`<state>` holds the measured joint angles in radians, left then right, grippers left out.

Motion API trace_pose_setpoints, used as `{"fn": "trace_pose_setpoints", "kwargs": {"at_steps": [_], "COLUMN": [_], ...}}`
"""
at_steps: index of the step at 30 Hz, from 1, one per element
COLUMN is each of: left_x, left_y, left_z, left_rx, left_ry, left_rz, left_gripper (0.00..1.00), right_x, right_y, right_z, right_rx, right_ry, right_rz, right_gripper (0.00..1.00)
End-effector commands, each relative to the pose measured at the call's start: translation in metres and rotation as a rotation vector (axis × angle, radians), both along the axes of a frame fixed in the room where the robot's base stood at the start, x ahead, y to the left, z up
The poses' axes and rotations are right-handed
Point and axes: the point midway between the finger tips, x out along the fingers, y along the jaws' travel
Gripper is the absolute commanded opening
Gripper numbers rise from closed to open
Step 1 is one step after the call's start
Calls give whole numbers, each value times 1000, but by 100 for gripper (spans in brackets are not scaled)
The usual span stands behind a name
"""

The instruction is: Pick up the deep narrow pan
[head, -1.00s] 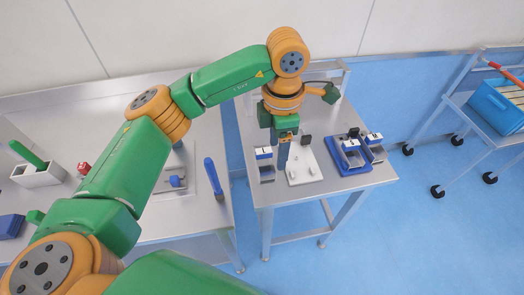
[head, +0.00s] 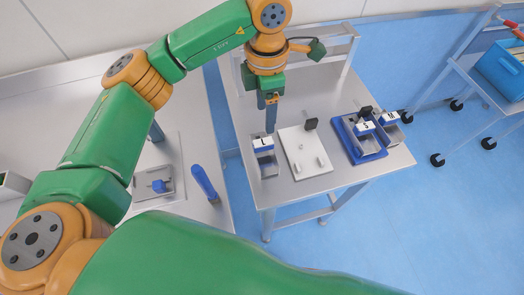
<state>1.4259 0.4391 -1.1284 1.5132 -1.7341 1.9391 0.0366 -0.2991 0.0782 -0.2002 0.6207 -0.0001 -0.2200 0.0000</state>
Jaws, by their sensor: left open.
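Small metal pans with white label tabs stand on the right-hand steel table. One pan (head: 265,158) is at the table's left, beside a white board. A second pan (head: 368,138) sits in a blue holder, and a third pan (head: 392,129) is at its right. I cannot tell from the picture which is the deep narrow one. My left gripper (head: 271,118) points down just behind and above the left pan, open, with nothing seen between its fingers. The fingers look narrow from here, and their gap is hard to see. My right gripper is not in view.
The white board (head: 305,152) with small pegs lies between the left pan and the blue holder (head: 346,143). A left steel table holds a blue-handled tool (head: 204,184) and a small tray (head: 157,188). A cart with a blue bin (head: 503,70) stands at right.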

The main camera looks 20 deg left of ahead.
Motion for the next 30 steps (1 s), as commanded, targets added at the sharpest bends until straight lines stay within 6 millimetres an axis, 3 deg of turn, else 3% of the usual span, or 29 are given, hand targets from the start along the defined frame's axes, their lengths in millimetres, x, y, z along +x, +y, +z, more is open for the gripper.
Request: {"fn": "trace_pose_setpoints", "kwargs": {"at_steps": [1, 3, 9, 14, 19, 24, 29, 30], "left_x": [0, 0, 0, -2, -13, -11, -11, -11], "left_y": [0, 0, 0, 0, 1, 1, 1, 1], "left_z": [-19, -33, -59, -70, -98, -124, -126, -126], "left_rx": [0, 0, 0, 2, 1, 0, 0, 0], "left_ry": [0, 0, 0, 5, 8, 1, 0, 0], "left_rz": [0, 0, 0, -1, -2, -1, -1, -1], "left_gripper": [68, 68, 68, 68, 68, 68, 68, 62], "right_x": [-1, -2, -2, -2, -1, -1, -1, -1], "right_y": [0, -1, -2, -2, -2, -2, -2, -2], "right_z": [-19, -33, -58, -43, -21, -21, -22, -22], "right_rx": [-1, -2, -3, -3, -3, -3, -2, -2], "right_ry": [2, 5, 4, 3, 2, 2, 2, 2], "right_rz": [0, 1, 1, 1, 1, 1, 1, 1], "right_gripper": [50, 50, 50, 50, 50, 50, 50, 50]}}
